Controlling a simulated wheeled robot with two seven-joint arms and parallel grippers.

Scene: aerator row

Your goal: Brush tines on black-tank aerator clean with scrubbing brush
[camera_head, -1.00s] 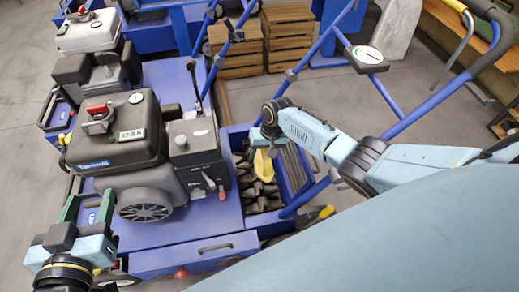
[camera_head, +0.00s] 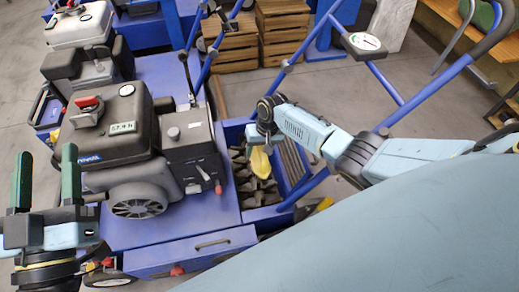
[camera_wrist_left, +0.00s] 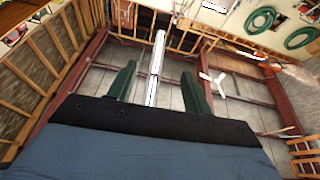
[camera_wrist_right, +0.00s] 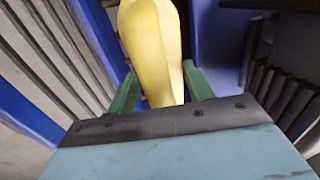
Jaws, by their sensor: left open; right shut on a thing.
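The black-tank aerator (camera_head: 112,130) stands at the left in the head view, a blue machine with a black engine tank. Its tines (camera_head: 256,190) show in the open bay at its right side. My right gripper (camera_head: 262,142) is over that bay. It is shut on a yellow thing (camera_head: 260,162), likely the scrubbing brush, which also fills the upper middle of the right wrist view (camera_wrist_right: 153,45). Its bristles are hidden, so I cannot tell whether they touch the tines. My left gripper (camera_head: 45,180) is open and empty at the left, pointing up.
A white-tank aerator (camera_head: 85,40) stands behind. Wooden crates (camera_head: 232,45) are at the back. Blue handle bars with a gauge (camera_head: 364,42) rise near my right arm. A yellow and black object (camera_head: 316,208) lies right of the bay. Floor on the right is partly clear.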

